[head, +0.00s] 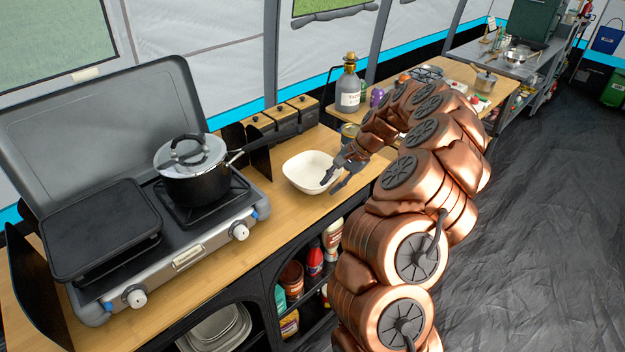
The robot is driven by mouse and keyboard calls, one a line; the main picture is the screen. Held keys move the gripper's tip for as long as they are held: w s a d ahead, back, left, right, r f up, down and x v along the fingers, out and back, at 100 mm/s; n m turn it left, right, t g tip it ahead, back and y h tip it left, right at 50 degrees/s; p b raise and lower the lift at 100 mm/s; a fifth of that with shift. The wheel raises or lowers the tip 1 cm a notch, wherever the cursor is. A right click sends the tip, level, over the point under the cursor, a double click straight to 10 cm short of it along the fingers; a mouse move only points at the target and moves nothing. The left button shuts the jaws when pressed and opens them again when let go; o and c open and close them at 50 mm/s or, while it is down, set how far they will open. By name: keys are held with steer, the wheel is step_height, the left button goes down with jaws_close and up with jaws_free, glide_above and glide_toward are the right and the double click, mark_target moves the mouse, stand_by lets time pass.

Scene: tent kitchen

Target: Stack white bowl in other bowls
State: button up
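A white squarish bowl (303,170) sits upright on the wooden counter, right of the stove. My gripper (328,188) is at the bowl's right rim. Its two dark fingers are spread apart, one over the inside of the bowl and one outside, with the rim between them. I cannot tell whether either finger touches it. A stack of pale squarish bowls or dishes (215,330) shows in the open shelf under the counter at the bottom, partly cut off by the frame edge.
Wooden-topped canisters (275,122) and a grey bottle (348,88) stand behind. Bottles and jars (315,262) fill the shelf below. The counter in front of the bowl is clear.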

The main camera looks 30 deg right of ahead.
jaws_close()
steer(key=shift+r, duration=0.1)
stand_by(0.3)
steer(key=shift+r+b, duration=0.85)
steer(key=shift+r, duration=0.8)
steer(key=s+r+b, duration=0.1)
steer(key=s+b, duration=0.3)
steer(key=s, duration=1.2)
steer(key=shift+a+r, duration=0.3)
steer(key=shift+a, duration=0.1)
